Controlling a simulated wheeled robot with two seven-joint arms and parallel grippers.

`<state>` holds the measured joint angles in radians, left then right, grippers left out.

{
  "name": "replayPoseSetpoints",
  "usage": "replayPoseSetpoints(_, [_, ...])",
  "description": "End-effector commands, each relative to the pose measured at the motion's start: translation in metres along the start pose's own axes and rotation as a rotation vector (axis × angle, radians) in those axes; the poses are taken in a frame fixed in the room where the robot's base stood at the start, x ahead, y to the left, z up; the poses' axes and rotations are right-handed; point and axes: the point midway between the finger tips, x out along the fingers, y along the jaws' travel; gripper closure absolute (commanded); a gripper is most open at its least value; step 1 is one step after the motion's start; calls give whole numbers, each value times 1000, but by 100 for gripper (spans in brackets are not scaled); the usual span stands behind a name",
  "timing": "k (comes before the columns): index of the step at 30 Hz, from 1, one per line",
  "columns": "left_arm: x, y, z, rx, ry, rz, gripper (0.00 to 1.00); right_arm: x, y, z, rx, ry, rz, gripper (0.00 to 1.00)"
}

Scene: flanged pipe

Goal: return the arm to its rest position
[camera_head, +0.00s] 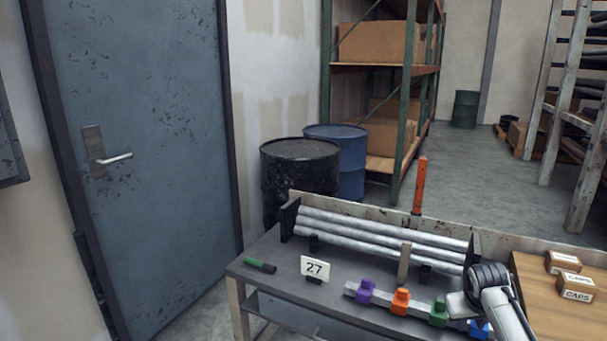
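My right arm comes in at the lower right, white with black ringed joints. My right gripper (459,305) is at the table's right end, beside the green piece on the grey bar (418,307). Its fingers are too small and partly hidden to tell whether they are open or shut, and I see nothing clearly held. My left arm and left gripper are out of view. Several silver pipes (380,238) lie level in a rack with black end plates on the grey table (265,290).
Purple (365,290), orange (400,302), green (438,313) and blue (480,329) pieces sit along the bar. Small boxes (575,286) stand on a wooden surface at right. Drums (300,170) stand behind.

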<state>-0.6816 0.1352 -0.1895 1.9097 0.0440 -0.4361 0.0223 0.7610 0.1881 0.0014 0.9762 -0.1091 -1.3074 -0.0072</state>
Motion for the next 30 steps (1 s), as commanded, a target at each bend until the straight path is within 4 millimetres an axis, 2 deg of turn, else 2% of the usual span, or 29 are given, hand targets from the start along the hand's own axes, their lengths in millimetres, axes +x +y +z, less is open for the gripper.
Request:
replayPoseSetpoints(1, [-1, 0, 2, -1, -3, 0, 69, 20, -14, 29, -30, 15, -6, 72])
replayPoseSetpoints(6, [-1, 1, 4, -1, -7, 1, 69, 56, -61, 110, -110, 99, -54, 72])
replayPoseSetpoints(11, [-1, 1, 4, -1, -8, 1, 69, 62, -108, 195, -164, 174, -134, 72])
replayPoseSetpoints(14, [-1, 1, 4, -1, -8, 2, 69, 52, -135, 248, -181, 218, -198, 72])
replayPoseSetpoints(16, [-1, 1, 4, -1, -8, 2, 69, 38, -154, 285, -185, 245, -248, 72])
replayPoseSetpoints(18, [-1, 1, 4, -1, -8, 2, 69, 20, -170, 319, -180, 272, -297, 72])
replayPoseSetpoints(21, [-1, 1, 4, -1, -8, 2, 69, -9, -189, 359, -160, 305, -363, 72])
replayPoseSetpoints(25, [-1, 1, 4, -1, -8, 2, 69, -44, -203, 391, -130, 336, -424, 72])
replayPoseSetpoints(30, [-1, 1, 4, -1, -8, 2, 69, -66, -209, 407, -105, 356, -458, 72])
